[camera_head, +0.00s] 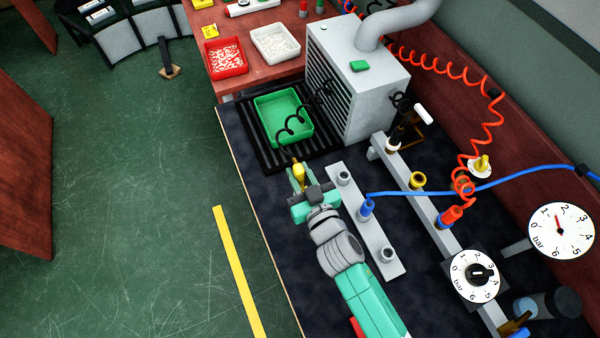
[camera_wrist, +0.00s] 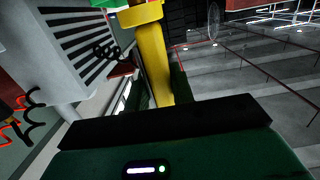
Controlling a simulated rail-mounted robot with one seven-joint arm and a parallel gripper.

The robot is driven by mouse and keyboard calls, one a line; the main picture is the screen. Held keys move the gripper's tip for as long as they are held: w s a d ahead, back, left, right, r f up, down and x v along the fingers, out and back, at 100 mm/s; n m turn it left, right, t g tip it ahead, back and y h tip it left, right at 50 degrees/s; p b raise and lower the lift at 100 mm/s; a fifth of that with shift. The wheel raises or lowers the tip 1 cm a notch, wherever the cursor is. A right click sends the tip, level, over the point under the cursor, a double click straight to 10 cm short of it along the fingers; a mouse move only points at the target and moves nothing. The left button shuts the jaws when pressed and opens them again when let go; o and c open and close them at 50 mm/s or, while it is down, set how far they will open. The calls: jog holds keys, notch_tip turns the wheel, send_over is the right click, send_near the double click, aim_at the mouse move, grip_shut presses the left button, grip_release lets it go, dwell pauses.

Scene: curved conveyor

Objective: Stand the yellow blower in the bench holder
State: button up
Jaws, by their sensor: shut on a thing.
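The yellow blower (camera_head: 299,172) is held at the tip of my gripper (camera_head: 301,186), which is shut on it at the left edge of the dark bench. In the wrist view the blower (camera_wrist: 152,62) stands up beyond the gripper body, with a wider yellow collar near the top. A grey bar with round sockets (camera_head: 376,237) lies just right of my gripper and looks like the bench holder. The near and far sockets look empty. The blower's lower end is hidden by the gripper.
A green tray (camera_head: 262,104) sits on a black grate ahead. A grey louvred box (camera_head: 355,85) with a duct stands behind right. A blue hose (camera_head: 520,183) crosses the right side.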

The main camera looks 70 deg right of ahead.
jog(key=shift+f+b, duration=1.3)
jog(key=shift+f, duration=0.1)
jog(key=o, duration=1)
jog(key=shift+o, duration=0.2)
jog(key=v, duration=0.7)
jog(key=shift+s+a, duration=0.3)
jog(key=shift+r, duration=0.1)
